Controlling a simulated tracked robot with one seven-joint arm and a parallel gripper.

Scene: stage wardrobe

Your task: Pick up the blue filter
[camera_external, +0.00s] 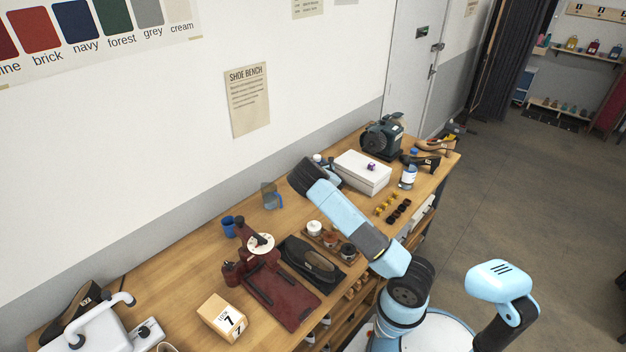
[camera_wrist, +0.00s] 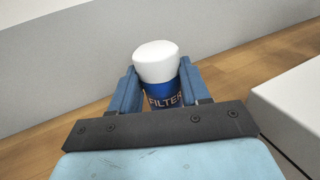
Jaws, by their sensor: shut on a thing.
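The blue filter (camera_wrist: 163,97) stands upright between my jaws in the wrist view. It is a cylinder with a white top and a blue body lettered "FILTER". My gripper (camera_wrist: 158,70) is shut on it, one blue finger on each side. Its lower part is hidden by my gripper's dark front bar, so I cannot tell whether it touches the bench. In the external view my arm reaches over the wooden bench (camera_external: 190,280) toward the wall, and its end hides most of the gripper and the filter.
A white box (camera_external: 362,173) stands just right of my gripper; its edge also shows in the wrist view (camera_wrist: 290,105). The wall is close behind. A dark green machine (camera_external: 382,137), a white-and-blue bottle (camera_external: 408,177) and a blue jug (camera_external: 270,196) stand nearby.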

